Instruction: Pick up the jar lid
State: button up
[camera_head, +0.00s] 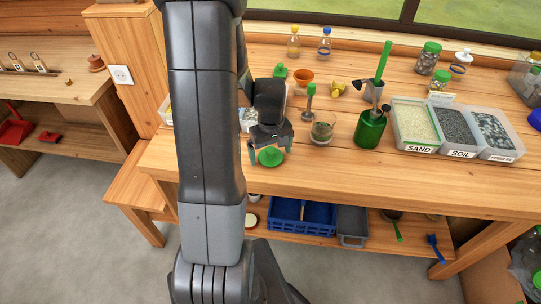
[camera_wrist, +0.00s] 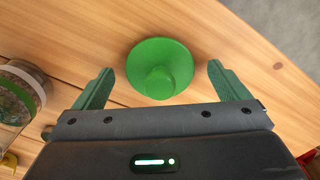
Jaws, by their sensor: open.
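The green jar lid (camera_head: 270,156) lies on the wooden table near its front edge. In the wrist view the lid (camera_wrist: 160,66) is a round green disc with a raised knob, on bare wood. My gripper (camera_head: 269,153) is over the lid in the head view. In the wrist view my gripper (camera_wrist: 157,84) is open, with one green finger on each side of the lid and gaps between fingers and lid. Nothing is held. I cannot tell the exact height of the fingertips above the table.
A glass jar (camera_head: 322,130) stands right of the lid; a jar also shows at the left of the wrist view (camera_wrist: 20,88). The table's front edge is close.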

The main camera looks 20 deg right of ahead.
jog(key=c, duration=1)
jog(key=shift+c, duration=0.2)
jog(key=shift+r, duration=0.1)
